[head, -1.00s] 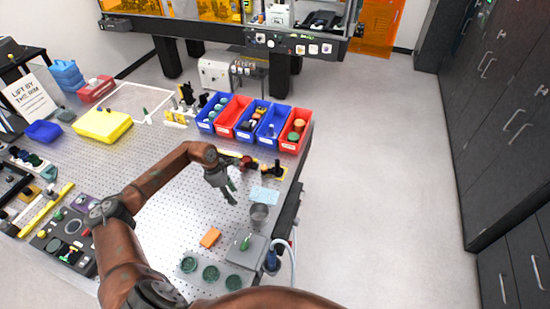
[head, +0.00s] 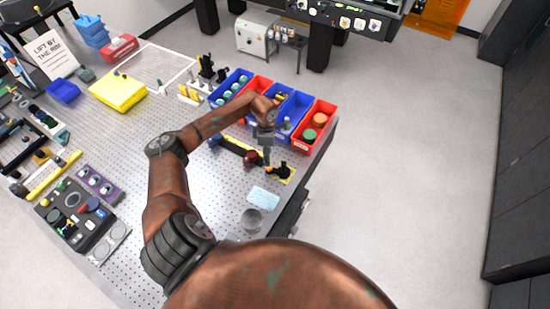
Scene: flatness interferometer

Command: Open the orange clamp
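A small clamp with a black body (head: 284,171) stands on a yellow-edged plate near the right edge of the perforated table. A small orange part (head: 268,169) shows at its left side. My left gripper (head: 267,161) points down, with its fingertips at or just above this orange part. I cannot tell whether they touch it. The fingers look narrow and close together, but whether they are open or shut is too small to tell. My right gripper is out of view.
A dark red round knob (head: 250,158) stands just left of the clamp. Blue and red bins, including a red one (head: 314,128), stand behind it. A light blue cloth (head: 264,197) and a grey cup (head: 251,220) lie in front. My arm hides the front table area.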

